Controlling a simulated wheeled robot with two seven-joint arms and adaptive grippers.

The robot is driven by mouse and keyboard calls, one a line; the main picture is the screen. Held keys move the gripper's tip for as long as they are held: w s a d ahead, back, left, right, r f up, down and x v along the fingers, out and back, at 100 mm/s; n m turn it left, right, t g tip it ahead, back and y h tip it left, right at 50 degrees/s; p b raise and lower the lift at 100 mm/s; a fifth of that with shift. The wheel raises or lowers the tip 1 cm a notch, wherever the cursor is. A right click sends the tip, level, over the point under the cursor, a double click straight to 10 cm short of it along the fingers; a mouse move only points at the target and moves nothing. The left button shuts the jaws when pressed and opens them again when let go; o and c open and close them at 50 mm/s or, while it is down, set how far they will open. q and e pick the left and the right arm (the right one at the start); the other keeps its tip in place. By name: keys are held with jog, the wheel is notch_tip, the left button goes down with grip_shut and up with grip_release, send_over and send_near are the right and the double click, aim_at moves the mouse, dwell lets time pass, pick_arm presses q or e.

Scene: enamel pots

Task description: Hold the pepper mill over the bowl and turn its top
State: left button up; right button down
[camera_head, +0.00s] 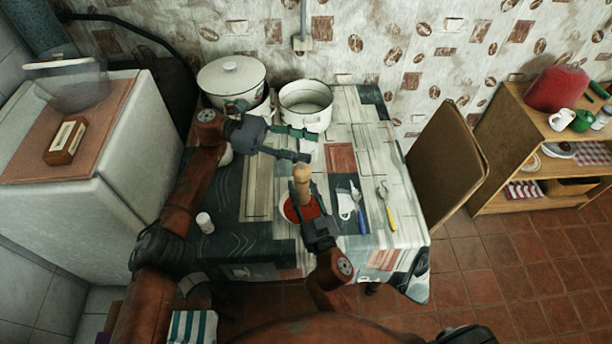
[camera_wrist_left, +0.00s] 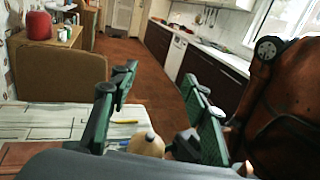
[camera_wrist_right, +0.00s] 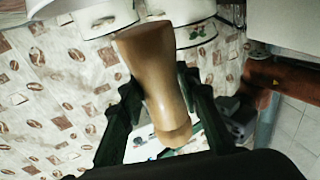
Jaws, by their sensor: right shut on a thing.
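The wooden pepper mill (camera_head: 302,182) stands roughly upright in the head view, in front of the pots. My right gripper (camera_head: 307,207) is shut on it; the right wrist view shows the mill (camera_wrist_right: 158,85) between the fingers. The bowl (camera_head: 284,210) with red contents is beneath the mill, partly hidden by the mill and right gripper. My left gripper (camera_head: 311,145) is open and empty, with its fingers just behind and above the mill's top. In the left wrist view, the mill's rounded top (camera_wrist_left: 147,144) shows low between the open fingers.
A lidded pot (camera_head: 231,80) and an open white pot (camera_head: 306,104) stand at the table's back. A small white shaker (camera_head: 205,222) stands left.

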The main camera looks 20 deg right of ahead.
aim_at(297, 175)
pick_arm(q)
notch_tip(297, 175, down, 5)
jog(key=w+d+n+t+h, duration=0.1)
jog(key=w+n+t+h, duration=0.3)
jog(key=t, duration=0.6)
jog(key=s+a+f+n+t, duration=0.1)
jog(key=s+n+t, duration=0.1)
jog(key=s+a+f+n+t+y, duration=0.1)
jog(key=n+t, duration=0.1)
jog(key=s+a+f+n+t+y, duration=0.1)
jog(key=s+n+t, duration=0.1)
jog(key=shift+s+f+t, duration=0.3)
jog(key=shift+f+t, duration=0.05)
jog(key=shift+t, duration=0.05)
jog(key=a+n+t, duration=0.1)
jog(key=s+a+n+t+y, duration=0.1)
jog(key=s+a+n+t, duration=0.1)
jog(key=shift+a+f, duration=0.1)
jog(key=shift+f, duration=0.25)
jog(key=shift+s+a+f+n+t+y, duration=0.1)
jog(key=shift+s+a+n+t+y, duration=0.15)
jog(key=shift+a+n+t+y, duration=0.25)
jog(key=x, duration=1.2)
jog(key=shift+s, duration=0.1)
grip_shut()
